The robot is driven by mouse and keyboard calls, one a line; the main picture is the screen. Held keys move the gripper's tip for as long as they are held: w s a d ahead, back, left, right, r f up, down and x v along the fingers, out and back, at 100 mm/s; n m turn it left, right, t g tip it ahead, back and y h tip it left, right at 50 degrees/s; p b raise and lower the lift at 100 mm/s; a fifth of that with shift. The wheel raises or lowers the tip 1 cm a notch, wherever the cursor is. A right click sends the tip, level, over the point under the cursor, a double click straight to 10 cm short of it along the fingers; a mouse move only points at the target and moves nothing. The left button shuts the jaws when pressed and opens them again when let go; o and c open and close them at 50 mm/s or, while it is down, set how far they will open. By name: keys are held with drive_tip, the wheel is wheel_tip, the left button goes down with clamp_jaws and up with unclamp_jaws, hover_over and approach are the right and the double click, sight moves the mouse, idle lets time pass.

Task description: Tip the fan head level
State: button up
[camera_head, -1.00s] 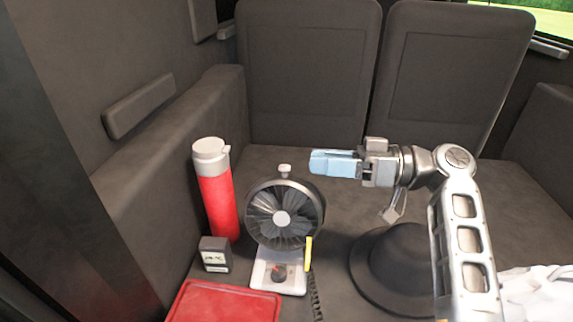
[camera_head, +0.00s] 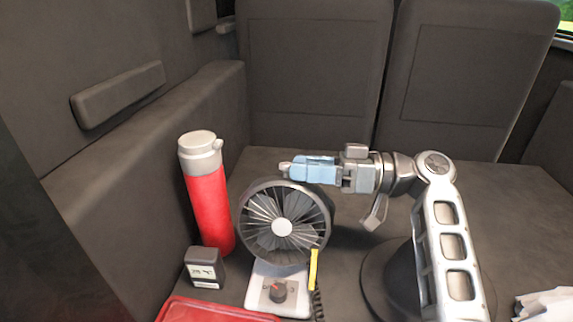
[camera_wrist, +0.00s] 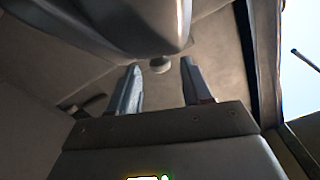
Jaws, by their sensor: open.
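The fan has a round dark head (camera_head: 282,222) with a pale hub, on a white base (camera_head: 266,298) with a dial. It faces my body camera; its exact tilt is hard to judge. A small pale knob (camera_head: 285,167) shows at the top of the head, partly hidden by my gripper. My gripper (camera_head: 300,168) has light blue fingers pointing left, at the top rim beside the knob. Contact cannot be told. In the wrist view the fingers (camera_wrist: 163,80) are apart, with nothing clearly held.
A red flask (camera_head: 209,205) with a grey lid stands left of the fan. A small dark display box (camera_head: 204,267) and a red tray (camera_head: 205,312) are near it. A yellow tab (camera_head: 313,268) is at the fan's right.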

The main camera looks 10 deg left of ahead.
sight(287, 164)
drive_tip(key=shift+a, duration=1.9)
drive_tip(key=shift+c, duration=0.4)
clamp_jaws()
